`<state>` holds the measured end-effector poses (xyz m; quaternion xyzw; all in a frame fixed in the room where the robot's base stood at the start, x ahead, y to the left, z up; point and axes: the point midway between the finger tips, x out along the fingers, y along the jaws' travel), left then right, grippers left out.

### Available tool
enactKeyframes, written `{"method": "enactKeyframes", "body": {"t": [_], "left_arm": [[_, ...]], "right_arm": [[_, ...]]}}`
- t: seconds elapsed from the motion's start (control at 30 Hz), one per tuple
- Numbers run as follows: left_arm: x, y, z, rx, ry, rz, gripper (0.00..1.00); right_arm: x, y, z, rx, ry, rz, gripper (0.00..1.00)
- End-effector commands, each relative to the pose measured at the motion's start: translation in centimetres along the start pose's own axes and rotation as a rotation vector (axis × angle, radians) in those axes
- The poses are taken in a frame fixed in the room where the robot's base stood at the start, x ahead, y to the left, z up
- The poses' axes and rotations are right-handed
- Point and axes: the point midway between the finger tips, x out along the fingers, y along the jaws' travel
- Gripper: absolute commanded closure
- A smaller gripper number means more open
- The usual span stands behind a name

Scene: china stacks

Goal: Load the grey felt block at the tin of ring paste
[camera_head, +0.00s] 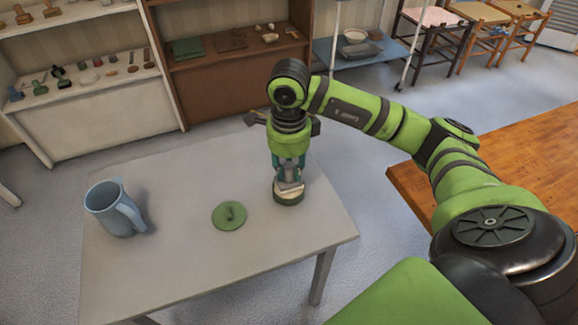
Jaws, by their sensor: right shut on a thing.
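A round green lid (229,217) with a knob lies on the table just left of the tin. My left gripper is not in view.
A blue-grey jug (115,209) stands on the left of the grey table (180,265). The table's front middle is clear. A wooden table (510,160) is at the right. Shelves (90,105) with small items stand behind, with chairs (440,25) at the back right.

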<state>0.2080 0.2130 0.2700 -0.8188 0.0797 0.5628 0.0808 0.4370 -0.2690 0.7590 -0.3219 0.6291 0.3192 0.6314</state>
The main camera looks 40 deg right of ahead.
Motion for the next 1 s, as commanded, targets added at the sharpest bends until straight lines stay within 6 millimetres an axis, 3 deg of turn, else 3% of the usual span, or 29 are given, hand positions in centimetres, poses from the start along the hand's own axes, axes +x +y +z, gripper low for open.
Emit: {"method": "enactKeyframes", "body": {"t": [0.37,1.0], "left_arm": [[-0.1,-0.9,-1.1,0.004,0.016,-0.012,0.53],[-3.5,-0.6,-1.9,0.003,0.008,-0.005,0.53]], "right_arm": [[-0.2,0.1,0.0,-0.002,0.003,0.005,0.97],[-5.5,0.0,0.0,-0.001,0.001,0.002,0.97]]}}
